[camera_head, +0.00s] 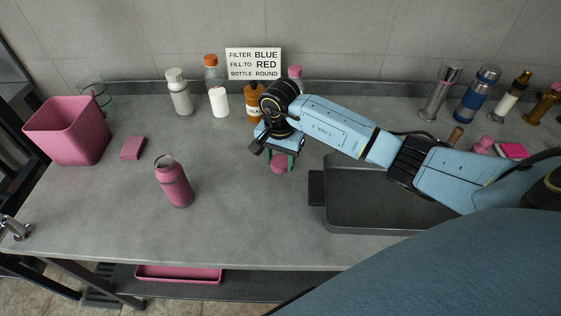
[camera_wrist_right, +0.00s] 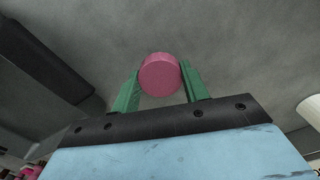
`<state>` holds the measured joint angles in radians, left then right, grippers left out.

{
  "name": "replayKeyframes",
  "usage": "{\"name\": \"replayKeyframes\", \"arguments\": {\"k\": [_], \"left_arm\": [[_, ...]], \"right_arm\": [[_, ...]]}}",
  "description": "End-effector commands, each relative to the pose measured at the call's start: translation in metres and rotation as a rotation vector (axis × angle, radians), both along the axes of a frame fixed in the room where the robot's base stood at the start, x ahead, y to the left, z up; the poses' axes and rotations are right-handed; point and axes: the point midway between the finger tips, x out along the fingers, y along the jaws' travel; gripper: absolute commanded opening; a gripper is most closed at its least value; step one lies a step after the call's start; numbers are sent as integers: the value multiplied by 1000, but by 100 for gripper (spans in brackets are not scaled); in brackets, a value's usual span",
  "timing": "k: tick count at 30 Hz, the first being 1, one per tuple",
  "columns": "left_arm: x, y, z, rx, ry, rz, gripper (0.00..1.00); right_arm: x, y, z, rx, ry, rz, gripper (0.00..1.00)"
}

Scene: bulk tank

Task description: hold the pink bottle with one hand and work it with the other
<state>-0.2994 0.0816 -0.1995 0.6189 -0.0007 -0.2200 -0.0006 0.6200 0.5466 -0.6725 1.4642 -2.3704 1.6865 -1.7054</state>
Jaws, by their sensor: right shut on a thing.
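The pink bottle (camera_head: 172,182) stands upright on the grey counter, left of centre in the head view. Its top shows a pale rim with no pink cap on it. My right gripper (camera_head: 280,157) is right of the bottle and apart from it. It is shut on a round pink cap (camera_head: 279,164), which points down toward the counter. In the right wrist view the cap (camera_wrist_right: 160,75) sits between the green fingers (camera_wrist_right: 158,88). My left gripper is not in view.
A pink bin (camera_head: 66,132) and pink sponge (camera_head: 133,147) are at the left. Several bottles stand along the back by a sign (camera_head: 253,63). A dark tray (camera_head: 370,213) lies right, partly under my arm. The counter around the bottle is clear.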

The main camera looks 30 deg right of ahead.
Motion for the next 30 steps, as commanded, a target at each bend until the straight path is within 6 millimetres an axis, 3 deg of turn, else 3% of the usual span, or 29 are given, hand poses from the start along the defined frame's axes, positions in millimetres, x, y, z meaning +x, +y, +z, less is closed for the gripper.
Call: {"name": "replayKeyframes", "arguments": {"k": [3,15,16,20,30], "left_arm": [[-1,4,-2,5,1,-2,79],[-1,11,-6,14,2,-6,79],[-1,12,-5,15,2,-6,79],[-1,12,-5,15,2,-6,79],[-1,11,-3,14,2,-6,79]], "right_arm": [[-1,0,-15,1,2,-1,17],[0,0,-18,-1,-1,1,17],[0,0,-18,-1,-1,1,47],[0,0,-18,0,0,1,64],[0,0,-16,1,1,1,66]]}}
